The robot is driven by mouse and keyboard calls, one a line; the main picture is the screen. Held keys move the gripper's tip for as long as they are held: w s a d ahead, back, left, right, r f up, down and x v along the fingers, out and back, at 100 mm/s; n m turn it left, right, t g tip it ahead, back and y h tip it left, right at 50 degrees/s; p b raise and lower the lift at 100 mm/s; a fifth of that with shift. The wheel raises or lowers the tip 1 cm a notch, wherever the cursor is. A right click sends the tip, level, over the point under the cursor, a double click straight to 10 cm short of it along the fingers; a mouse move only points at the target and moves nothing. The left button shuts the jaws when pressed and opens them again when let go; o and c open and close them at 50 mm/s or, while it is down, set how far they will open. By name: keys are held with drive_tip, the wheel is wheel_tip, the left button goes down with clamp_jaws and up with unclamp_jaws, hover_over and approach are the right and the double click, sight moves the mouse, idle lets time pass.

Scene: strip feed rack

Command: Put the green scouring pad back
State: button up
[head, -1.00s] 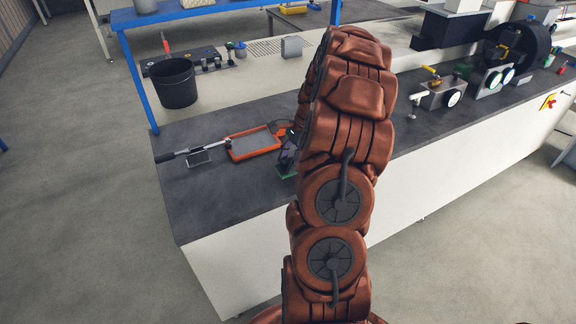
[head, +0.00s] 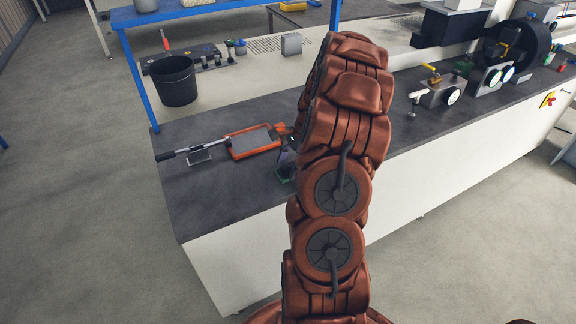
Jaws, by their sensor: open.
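A small green piece (head: 285,174), which looks like the green scouring pad, lies on the dark bench top near its front edge. My arm hides its right part. My gripper (head: 285,160) shows only as a dark sliver at the left side of my arm, just above the green piece. It is open. I cannot tell whether its fingers touch the pad or stand around it. An orange-rimmed tray (head: 233,149) with a grey inside lies just left of and behind the gripper.
A black-handled tool on a small stand (head: 200,156) lies left of the tray. Valves and gauges (head: 452,97) stand at the right. The front left bench top is clear.

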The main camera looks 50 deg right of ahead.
drive_tip(key=shift+r, duration=0.1)
drive_tip(key=b+v, duration=0.3)
drive_tip(key=v, duration=0.9)
drive_tip(key=s+a+r+n+g+h, duration=0.1)
drive_tip(key=a+r+n, duration=0.3)
drive_tip(key=a, duration=0.8)
drive_tip(key=s+a+r+n+g, duration=0.1)
drive_tip(key=a+n, duration=0.5)
drive_tip(key=a, duration=0.6)
drive_tip(key=s+a+f+n+h, duration=0.1)
drive_tip(key=s+a+n, duration=0.5)
drive_tip(key=s, duration=0.4)
drive_tip(key=s+a+f+n+g+h, duration=0.1)
drive_tip(key=s+a+n, duration=0.4)
drive_tip(key=s, duration=0.5)
drive_tip(key=shift+s+a+f+n+h, duration=0.25)
drive_tip(key=shift+a+f+n+h, duration=0.15)
drive_tip(key=shift+a+f+h, duration=0.45)
drive_tip(key=shift+a, duration=0.1)
